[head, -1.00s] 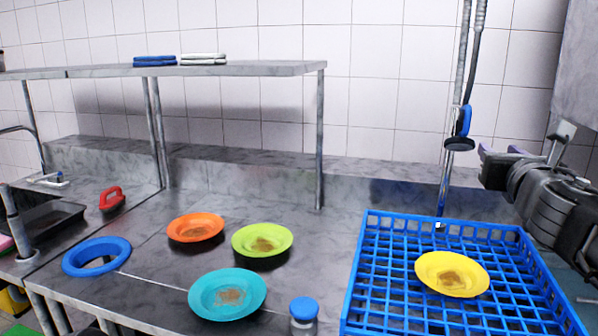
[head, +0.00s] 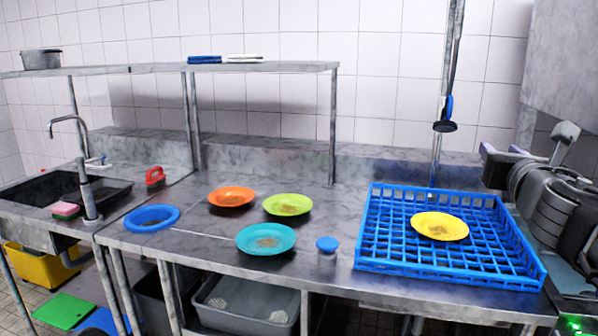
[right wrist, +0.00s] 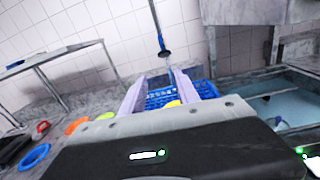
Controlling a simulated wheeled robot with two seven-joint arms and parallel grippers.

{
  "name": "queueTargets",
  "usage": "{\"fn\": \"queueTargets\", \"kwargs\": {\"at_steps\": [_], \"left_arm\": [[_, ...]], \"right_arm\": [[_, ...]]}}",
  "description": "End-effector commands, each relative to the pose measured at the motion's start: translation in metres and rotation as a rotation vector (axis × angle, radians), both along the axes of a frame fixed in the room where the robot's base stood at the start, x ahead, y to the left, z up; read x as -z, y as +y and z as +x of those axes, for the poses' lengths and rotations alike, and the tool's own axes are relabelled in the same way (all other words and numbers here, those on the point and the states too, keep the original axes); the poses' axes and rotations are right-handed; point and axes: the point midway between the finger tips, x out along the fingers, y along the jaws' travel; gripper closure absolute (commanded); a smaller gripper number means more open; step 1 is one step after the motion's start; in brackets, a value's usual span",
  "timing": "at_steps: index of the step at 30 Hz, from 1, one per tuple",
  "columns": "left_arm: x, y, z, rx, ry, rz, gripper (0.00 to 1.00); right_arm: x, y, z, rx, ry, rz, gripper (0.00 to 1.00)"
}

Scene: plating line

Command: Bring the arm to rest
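My right arm is raised at the right edge of the head view, with its gripper (head: 502,152) above and behind the right side of the blue rack. In the right wrist view the two pale fingers of this gripper (right wrist: 158,88) stand apart with nothing between them; the rack lies beyond. The blue rack (head: 450,275) stands on the steel counter (head: 200,262) and holds a yellow plate (head: 439,226) with a brown stain. My left gripper is in neither view.
A sink (head: 60,188) is at left. A hanging sprayer (head: 445,115) is near my right arm.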

Motion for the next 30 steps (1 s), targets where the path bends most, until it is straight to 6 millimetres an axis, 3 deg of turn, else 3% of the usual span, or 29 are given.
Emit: {"fn": "queueTargets", "kwargs": {"at_steps": [6,11,17,20,23,26,30], "left_arm": [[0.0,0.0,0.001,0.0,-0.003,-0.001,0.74],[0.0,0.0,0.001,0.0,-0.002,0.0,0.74],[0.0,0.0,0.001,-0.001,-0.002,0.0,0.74],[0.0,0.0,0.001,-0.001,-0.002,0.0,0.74],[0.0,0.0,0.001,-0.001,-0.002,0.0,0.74],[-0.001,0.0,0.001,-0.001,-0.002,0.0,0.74],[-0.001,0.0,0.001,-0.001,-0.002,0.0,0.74]], "right_arm": [[0.004,0.011,0.003,-0.043,-0.036,0.197,0.62],[0.022,0.029,0.007,-0.099,-0.045,0.463,0.62],[0.081,0.069,0.022,-0.154,0.016,0.918,0.62],[0.125,0.093,0.032,-0.148,0.077,1.169,0.62],[0.185,0.122,0.04,-0.096,0.164,1.479,0.62],[0.259,0.155,0.041,0.029,0.258,1.826,0.62],[0.364,0.193,0.027,0.325,0.346,2.264,0.62]]}}
